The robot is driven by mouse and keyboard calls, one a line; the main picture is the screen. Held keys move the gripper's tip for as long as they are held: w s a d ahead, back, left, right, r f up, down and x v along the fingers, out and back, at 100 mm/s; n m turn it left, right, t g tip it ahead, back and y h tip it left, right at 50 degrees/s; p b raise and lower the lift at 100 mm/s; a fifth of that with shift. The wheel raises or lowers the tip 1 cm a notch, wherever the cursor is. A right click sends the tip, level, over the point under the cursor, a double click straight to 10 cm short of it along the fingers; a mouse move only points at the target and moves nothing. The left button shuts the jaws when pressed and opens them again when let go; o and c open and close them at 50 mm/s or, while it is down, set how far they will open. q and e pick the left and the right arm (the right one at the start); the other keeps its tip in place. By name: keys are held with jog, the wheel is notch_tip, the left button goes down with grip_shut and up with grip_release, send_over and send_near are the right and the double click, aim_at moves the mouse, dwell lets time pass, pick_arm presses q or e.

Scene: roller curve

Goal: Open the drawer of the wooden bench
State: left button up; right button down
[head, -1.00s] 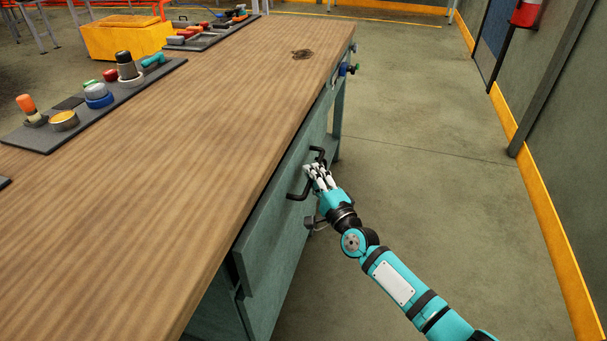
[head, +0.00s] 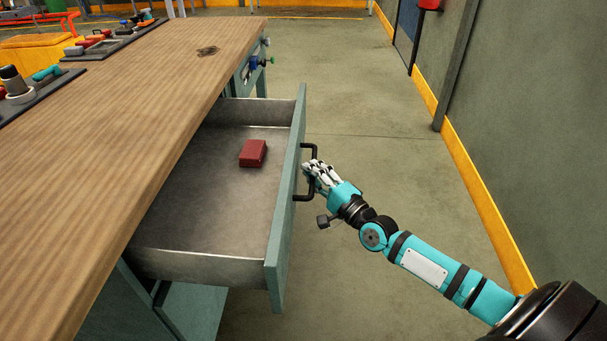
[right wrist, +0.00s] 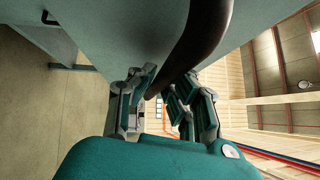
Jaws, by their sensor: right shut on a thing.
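The wooden bench (head: 130,115) fills the left of the head view. Its drawer (head: 210,205) stands wide open, pulled out to the right, with its grey inside showing. The black bar handle (head: 304,197) is on the green drawer front (head: 285,225). My right gripper (head: 312,172) is shut on the handle from the outer side. In the right wrist view the dark handle (right wrist: 196,45) runs between the fingers (right wrist: 160,95), close to the drawer front. My left gripper is not in view.
A dark red block (head: 253,153) lies in the drawer. Trays with knobs and tools (head: 115,38) lie on the bench top, with a yellow bin (head: 35,48) behind. The floor (head: 390,190) between the drawer and the right wall is clear.

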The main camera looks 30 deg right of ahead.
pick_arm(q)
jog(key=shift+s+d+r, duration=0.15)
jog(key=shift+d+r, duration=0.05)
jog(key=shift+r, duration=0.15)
pick_arm(e)
jog(key=shift+s+d+f, duration=0.3)
jog(key=shift+s+f, duration=0.05)
jog(key=c, duration=1.3)
grip_release()
jog(key=shift+c, duration=0.2)
jog(key=shift+r, duration=0.15)
jog(key=v, duration=1.2)
jog(key=shift+d, duration=0.1)
